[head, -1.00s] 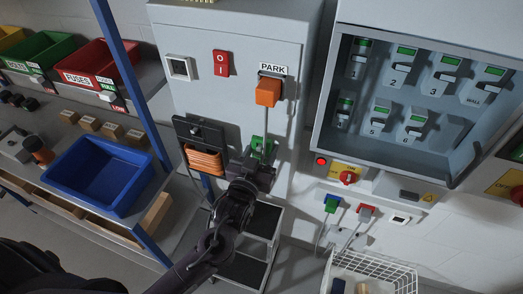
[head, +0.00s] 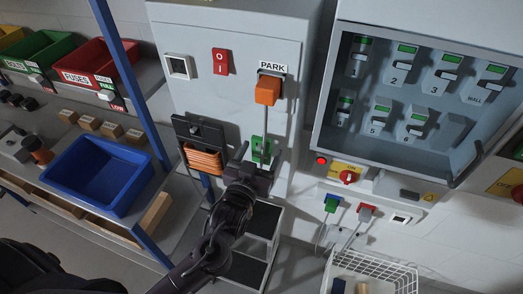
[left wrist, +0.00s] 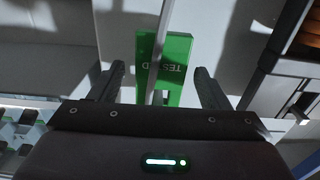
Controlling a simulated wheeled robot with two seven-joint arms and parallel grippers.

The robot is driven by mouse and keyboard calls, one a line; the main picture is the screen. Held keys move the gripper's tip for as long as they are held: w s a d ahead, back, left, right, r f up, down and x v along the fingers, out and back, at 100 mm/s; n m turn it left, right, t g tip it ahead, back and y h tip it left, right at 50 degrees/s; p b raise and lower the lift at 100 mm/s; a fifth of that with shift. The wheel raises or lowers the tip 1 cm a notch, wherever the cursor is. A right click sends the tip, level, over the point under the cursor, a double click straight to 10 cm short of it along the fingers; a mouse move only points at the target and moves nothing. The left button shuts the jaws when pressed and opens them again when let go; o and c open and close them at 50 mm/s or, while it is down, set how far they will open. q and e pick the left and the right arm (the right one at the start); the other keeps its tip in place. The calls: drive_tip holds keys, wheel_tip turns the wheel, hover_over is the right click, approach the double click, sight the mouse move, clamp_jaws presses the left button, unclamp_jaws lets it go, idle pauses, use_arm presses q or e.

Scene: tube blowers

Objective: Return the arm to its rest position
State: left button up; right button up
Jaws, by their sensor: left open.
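My left gripper (head: 258,160) is open, in front of the grey cabinet (head: 222,107), just below a green tag (head: 261,150). In the left wrist view the green tag (left wrist: 176,62), marked "TESTED", shows beyond and between the two spread fingers of my gripper (left wrist: 160,85); nothing is held. The tag hangs on the cable below an orange plug (head: 268,91) that sits at the PARK socket. My right gripper is not in view.
To the left are a blue bin (head: 97,178), a red fuse bin (head: 97,72) and a blue post (head: 127,70). To the right are an open breaker box (head: 400,100) and a white wire basket (head: 372,270). A black step (head: 258,245) is below.

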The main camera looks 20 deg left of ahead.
use_arm(q)
drive_tip(key=s+b, duration=0.2)
drive_tip(key=s, duration=0.4)
drive_tip(key=s+a+f+m+g, duration=0.1)
drive_tip(key=s+a+f+g, duration=0.15)
drive_tip(key=f, duration=0.95)
drive_tip(key=s+a+f+m+g, duration=0.1)
drive_tip(key=s+f+g, duration=0.15)
drive_tip(key=f, duration=0.85)
drive_tip(key=s+a+f+g, duration=0.1)
drive_tip(key=s+f+g, duration=0.15)
drive_tip(key=f, duration=0.95)
drive_tip(key=s+a+f+g, duration=0.1)
drive_tip(key=s+f+g, duration=0.3)
drive_tip(key=s+f, duration=0.6)
drive_tip(key=s+a+f+g, duration=0.2)
drive_tip(key=s+f+g, duration=0.3)
drive_tip(key=s+f, duration=0.6)
drive_tip(key=s, duration=0.6)
drive_tip(key=shift+s+a+f+y, duration=0.15)
drive_tip(key=shift+s+y, duration=0.15)
drive_tip(key=shift+s, duration=0.05)
drive_tip(key=shift+g, duration=0.25)
